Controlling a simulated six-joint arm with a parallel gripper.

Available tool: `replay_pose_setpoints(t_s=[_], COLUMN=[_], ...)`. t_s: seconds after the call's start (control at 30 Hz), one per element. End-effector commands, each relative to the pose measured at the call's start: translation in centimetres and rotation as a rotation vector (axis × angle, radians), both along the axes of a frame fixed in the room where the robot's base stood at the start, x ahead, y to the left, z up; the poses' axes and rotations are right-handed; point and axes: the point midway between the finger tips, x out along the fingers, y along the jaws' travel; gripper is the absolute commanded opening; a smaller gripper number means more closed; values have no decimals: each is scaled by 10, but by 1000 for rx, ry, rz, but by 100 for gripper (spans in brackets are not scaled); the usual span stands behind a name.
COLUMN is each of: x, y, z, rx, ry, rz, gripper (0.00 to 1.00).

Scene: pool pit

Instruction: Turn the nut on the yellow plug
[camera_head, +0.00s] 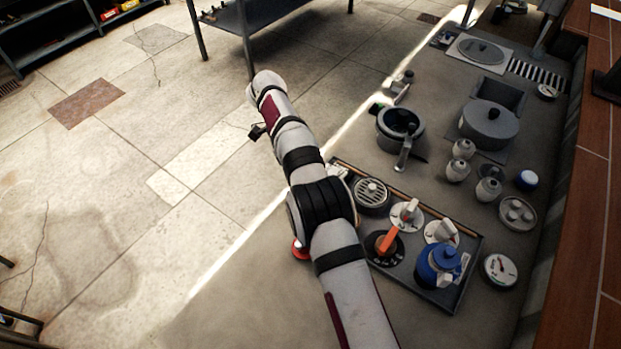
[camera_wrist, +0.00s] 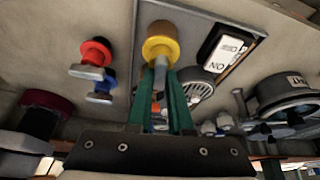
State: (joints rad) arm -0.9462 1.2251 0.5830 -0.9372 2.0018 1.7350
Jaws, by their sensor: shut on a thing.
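The yellow plug (camera_wrist: 159,42) is at the top middle of the wrist view, on a grey panel. A narrow grey part, which may be the nut, shows just below it between the green fingers. My gripper (camera_wrist: 161,73) reaches up to the plug from below, its fingertips close together at the plug's lower side and shut on the nut. The fingers partly hide the nut, so its shape and angle are unclear. In the head view my arm hides the plug, and my gripper cannot be made out.
A red-collared valve (camera_wrist: 95,52) and a blue-collared valve (camera_wrist: 102,84) stand left of the fingers. A white switch (camera_wrist: 226,48) and a round grille (camera_wrist: 195,88) are to the right. In the head view, an orange-handled dial (camera_head: 387,241) and a blue valve (camera_head: 436,264) stand right of my arm.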

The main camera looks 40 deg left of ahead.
Motion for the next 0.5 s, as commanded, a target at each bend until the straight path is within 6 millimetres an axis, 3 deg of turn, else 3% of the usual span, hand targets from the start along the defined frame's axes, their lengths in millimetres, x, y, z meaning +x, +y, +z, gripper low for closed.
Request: replay_pose_setpoints(t_s=[0.5], x=[2], y=[0], z=[-1], rx=[-1], ry=[-1], rz=[-147], gripper=[0])
